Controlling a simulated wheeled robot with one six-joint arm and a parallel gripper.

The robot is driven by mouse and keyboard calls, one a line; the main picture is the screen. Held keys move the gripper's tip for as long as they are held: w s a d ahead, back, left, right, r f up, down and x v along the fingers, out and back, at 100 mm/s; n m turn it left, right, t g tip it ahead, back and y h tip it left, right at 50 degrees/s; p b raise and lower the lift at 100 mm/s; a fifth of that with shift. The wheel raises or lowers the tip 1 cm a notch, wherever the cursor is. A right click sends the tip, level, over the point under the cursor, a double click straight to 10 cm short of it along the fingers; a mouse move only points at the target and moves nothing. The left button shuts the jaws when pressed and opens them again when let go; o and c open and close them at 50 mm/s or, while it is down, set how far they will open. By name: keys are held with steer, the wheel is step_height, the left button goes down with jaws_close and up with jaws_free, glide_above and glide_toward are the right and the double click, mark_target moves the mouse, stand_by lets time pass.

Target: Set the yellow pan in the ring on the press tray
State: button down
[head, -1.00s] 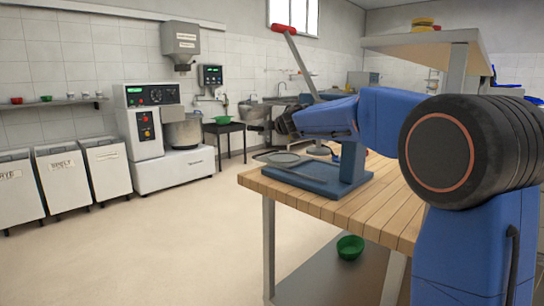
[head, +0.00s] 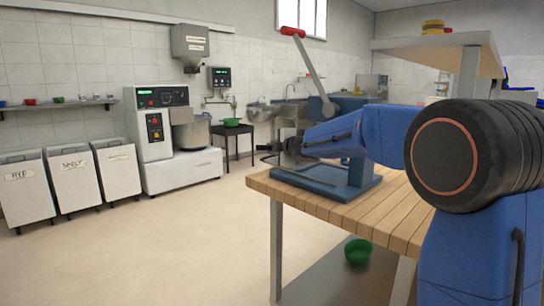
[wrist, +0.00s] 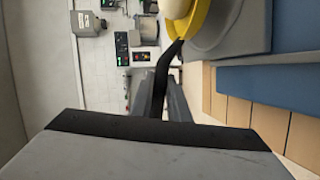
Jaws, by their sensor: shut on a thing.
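The yellow pan (wrist: 200,22) shows at the top of the wrist view, with something pale inside it. My gripper (wrist: 172,58) is shut on its near rim. In the head view my gripper (head: 272,152) is small and dark at the left end of my arm, and I cannot make out the pan there. The blue press (head: 345,183) stands on the wooden table. A grey rounded plate (wrist: 235,38), apparently the press tray, lies beside and partly behind the pan in the wrist view. I cannot tell whether they touch. The ring is not clearly seen.
The press lever (head: 312,65) with its red grip rises above the wooden table (head: 385,215). A green bowl (head: 357,252) is on the shelf below. A raised shelf (head: 440,42) is at the right. The floor to the left is clear up to the bins and mixer.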

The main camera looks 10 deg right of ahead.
steer(key=shift+f, duration=1.3)
steer(key=c, duration=1.7)
jaws_free()
steer(key=shift+f, duration=0.1)
steer(key=shift+s+d+r, duration=0.1)
steer(key=shift+s+r, duration=0.1)
steer(key=v, duration=1.1)
steer(key=shift+s, duration=0.3)
steer(key=shift+d, duration=0.1)
